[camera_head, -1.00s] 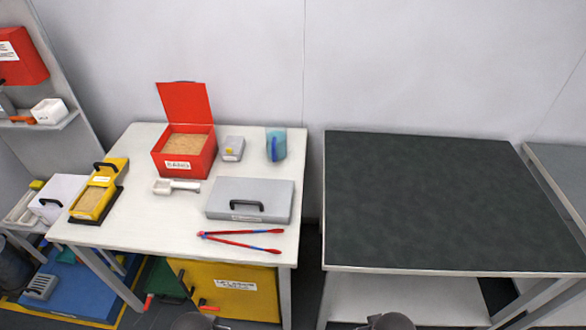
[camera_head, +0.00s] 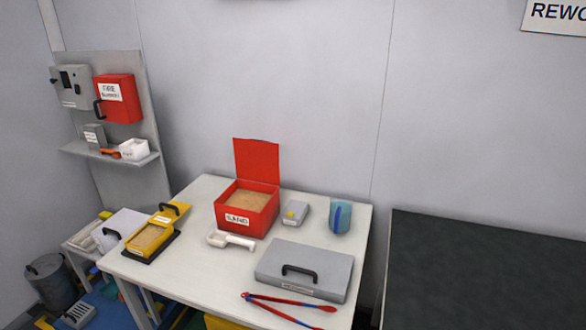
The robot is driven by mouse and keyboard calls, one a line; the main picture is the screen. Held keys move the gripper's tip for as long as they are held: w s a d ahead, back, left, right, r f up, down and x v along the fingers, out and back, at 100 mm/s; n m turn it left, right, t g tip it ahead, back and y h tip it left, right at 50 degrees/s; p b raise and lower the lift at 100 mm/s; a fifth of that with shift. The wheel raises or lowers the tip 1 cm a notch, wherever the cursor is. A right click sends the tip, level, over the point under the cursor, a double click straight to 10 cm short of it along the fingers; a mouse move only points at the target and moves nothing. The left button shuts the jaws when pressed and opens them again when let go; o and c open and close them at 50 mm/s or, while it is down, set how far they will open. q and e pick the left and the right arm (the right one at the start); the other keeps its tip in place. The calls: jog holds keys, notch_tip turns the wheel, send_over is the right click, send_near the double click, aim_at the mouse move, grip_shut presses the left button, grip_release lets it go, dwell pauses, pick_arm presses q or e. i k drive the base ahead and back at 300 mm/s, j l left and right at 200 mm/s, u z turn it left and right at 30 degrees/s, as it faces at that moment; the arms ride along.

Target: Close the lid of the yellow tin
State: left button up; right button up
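The yellow tin (camera_head: 133,246) stands at the left end of the white table, on a dark base. Its lid (camera_head: 177,207) is open, tilted up at the far side, with a black handle on it. The tin's open top shows a tan, sand-like filling. Neither of my grippers is in view.
On the white table (camera_head: 205,277) stand an open red sand box (camera_head: 232,219), a white scoop (camera_head: 230,240), a small grey box (camera_head: 295,211), a blue cup (camera_head: 341,217), a grey case (camera_head: 305,270) and red-blue tongs (camera_head: 285,311). A dark-topped table (camera_head: 480,270) is at the right.

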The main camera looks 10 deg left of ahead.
aim_at(171, 211)
jog(key=u, duration=1.25)
